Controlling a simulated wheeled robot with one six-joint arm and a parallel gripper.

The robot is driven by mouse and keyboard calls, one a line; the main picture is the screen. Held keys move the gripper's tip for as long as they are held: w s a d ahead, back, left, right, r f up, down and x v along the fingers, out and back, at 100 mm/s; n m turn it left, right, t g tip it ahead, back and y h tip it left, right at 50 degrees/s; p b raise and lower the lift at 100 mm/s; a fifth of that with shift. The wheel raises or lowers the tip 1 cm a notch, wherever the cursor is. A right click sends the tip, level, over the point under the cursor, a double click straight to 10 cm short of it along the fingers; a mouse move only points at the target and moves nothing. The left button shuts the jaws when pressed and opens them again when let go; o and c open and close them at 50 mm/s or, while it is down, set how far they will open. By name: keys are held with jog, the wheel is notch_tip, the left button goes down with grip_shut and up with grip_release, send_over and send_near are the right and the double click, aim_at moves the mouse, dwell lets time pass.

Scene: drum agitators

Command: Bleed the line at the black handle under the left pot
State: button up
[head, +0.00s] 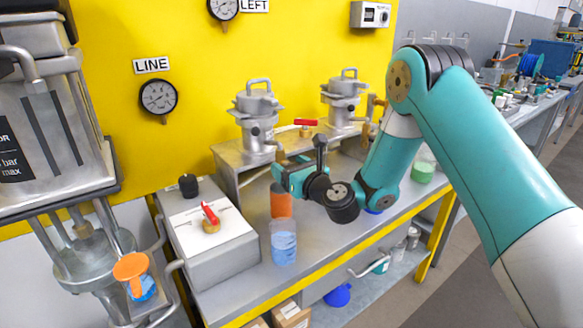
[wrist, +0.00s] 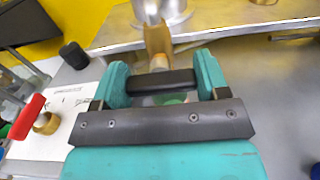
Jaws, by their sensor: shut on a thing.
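The left pot (head: 257,128) is a grey metal vessel on a raised shelf; its lower end also shows at the top of the wrist view (wrist: 165,10). A brass outlet (wrist: 157,45) comes down from it. The black handle (wrist: 160,82) lies crosswise at the lower end of this outlet, between the two teal fingers. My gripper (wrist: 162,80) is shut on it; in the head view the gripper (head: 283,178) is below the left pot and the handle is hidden. The line gauge (head: 158,96) hangs on the yellow wall.
A beaker of blue liquid (head: 284,245) stands near the bench's front edge. A red-handled valve (head: 210,217) and a black knob (head: 188,186) are on the left. The right pot (head: 343,103) and a green-filled beaker (head: 423,168) are to the right.

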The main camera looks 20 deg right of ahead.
jog(key=n+b, duration=0.1)
jog(key=n, duration=0.3)
jog(key=shift+a+n, duration=0.1)
jog(key=shift+n, duration=0.2)
jog(key=n+b, duration=0.2)
jog(key=n, duration=0.2)
jog(key=shift+f+n, duration=0.15)
jog(key=shift+n, duration=0.15)
jog(key=n+b, duration=0.2)
jog(key=n, duration=0.2)
jog(key=shift+f, duration=0.1)
jog(key=shift+n+b, duration=1.25)
jog(key=shift+n, duration=1.15)
jog(key=o, duration=0.9)
jog(key=shift+o, duration=0.2)
jog(key=shift+s, duration=0.1)
